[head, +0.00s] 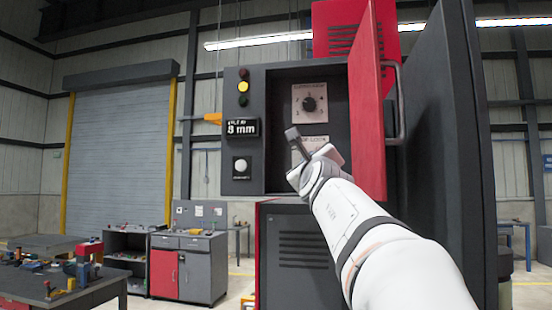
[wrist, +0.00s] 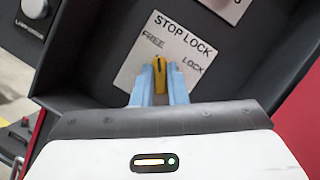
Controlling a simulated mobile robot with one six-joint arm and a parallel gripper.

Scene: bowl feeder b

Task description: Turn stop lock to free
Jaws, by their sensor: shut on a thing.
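The stop lock is a yellow knob (wrist: 160,77) on a white plate (wrist: 135,68) marked FREE at left and LOCK at right. In the wrist view the plate is tilted, and the knob's black-marked tip points up the picture, closer to the word FREE than to LOCK. My gripper (wrist: 159,82) has its two light-blue fingers shut on the knob, one on each side. In the head view the stop lock plate (head: 313,139) is partly covered by my wrist, and the knob and fingertips are hidden.
The plate sits inside an open cabinet (head: 256,165). A red door (head: 367,110) stands open at right, close to my arm. A black dial (head: 309,104) is above the plate. A white button (head: 240,165), a display (head: 242,128) and several lamps (head: 243,87) are at left.

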